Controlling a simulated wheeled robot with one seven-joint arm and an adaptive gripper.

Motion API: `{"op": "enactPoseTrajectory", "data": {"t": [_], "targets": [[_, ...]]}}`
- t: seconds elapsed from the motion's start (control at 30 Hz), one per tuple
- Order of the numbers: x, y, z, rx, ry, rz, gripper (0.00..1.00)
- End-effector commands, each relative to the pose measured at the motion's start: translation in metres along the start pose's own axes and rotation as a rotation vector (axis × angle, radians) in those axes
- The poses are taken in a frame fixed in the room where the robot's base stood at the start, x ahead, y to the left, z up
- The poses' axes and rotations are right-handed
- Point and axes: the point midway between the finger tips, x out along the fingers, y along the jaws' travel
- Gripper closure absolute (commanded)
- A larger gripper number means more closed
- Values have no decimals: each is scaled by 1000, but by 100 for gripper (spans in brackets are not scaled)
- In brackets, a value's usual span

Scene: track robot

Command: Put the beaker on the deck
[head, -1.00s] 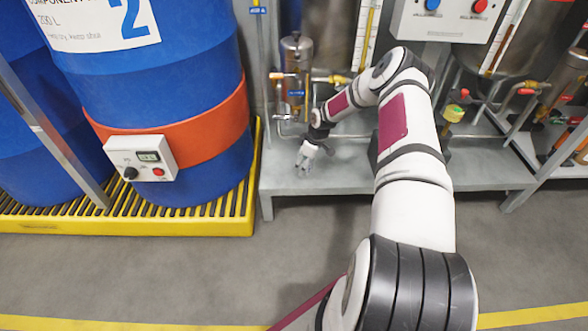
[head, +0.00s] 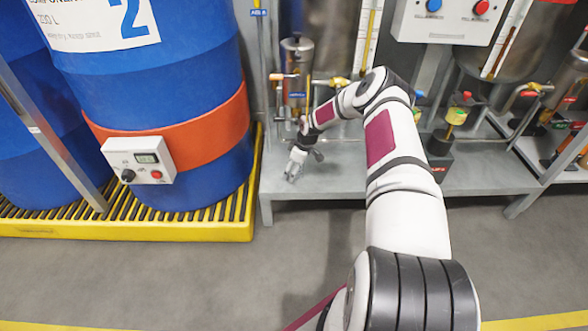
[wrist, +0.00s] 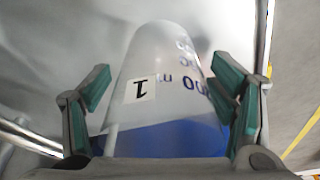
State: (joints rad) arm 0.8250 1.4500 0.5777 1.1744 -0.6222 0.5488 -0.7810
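A clear beaker (wrist: 160,80) fills the middle of the wrist view. It has blue print, a white label with a "1" seen upside down, and blue showing toward the picture's bottom. My gripper (wrist: 160,75) has one teal-padded finger on each side of it. The right pads overlap its edge and the left pads lie close to it; I cannot tell whether they press on it. In the head view my gripper (head: 296,165) is low over the left end of the grey deck (head: 340,184). The beaker is too small there to make out clearly.
A blue drum (head: 150,90) with an orange band and control box (head: 138,160) stands on a yellow grated pallet (head: 215,230), left of the deck. Pipes, a steel cylinder (head: 297,75) and a dark stand with a yellow-topped part (head: 456,115) are behind and right.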

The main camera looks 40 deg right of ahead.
Motion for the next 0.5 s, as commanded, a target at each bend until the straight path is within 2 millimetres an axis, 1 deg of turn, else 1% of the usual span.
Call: {"op": "enactPoseTrajectory", "data": {"t": [0.3, 0.43, 0.5], "targets": [[-1, 0, 0, 0, 0, 0, 18], [-7, 0, -1, 0, 0, 0, 18], [-14, 0, -1, 0, 0, 0, 18]]}}
